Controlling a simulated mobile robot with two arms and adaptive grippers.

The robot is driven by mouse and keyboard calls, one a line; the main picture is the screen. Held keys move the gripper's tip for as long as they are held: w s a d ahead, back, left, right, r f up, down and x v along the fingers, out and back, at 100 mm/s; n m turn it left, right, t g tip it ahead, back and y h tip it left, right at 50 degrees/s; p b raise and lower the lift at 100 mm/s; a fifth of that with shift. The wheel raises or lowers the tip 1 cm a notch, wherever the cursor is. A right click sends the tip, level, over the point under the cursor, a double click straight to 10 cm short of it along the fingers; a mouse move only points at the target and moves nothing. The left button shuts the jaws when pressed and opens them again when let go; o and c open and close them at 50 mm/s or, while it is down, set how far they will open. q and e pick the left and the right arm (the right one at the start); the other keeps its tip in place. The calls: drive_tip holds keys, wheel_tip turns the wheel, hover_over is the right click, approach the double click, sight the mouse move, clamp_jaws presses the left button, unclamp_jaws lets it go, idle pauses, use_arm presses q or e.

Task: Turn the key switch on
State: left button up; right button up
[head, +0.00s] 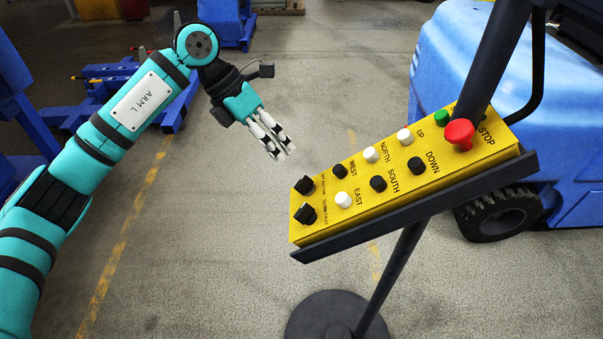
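A yellow control box (405,170) is tilted on a stand in the middle right of the head view. At its left end are two black knobs. The upper knob (304,185) has small lettering that is hard to read, and the lower knob (305,213) is marked SLOW and FAST. I cannot tell for certain which way the upper knob is set. My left gripper (283,154) is above and left of these knobs, apart from the box. Its fingers point down and right, with a small gap between the tips and nothing held. My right gripper is out of view.
White and black buttons fill the middle of the box, with a green button (442,117) and a red STOP button (459,134) at its right end. A dark post rises there. A blue vehicle (440,75) stands behind right. The floor between gripper and box is clear.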

sight(301, 180)
use_arm(q)
drive_tip(key=p+x, duration=0.3)
drive_tip(key=x, duration=0.7)
drive_tip(key=shift+f, duration=0.2)
clamp_jaws()
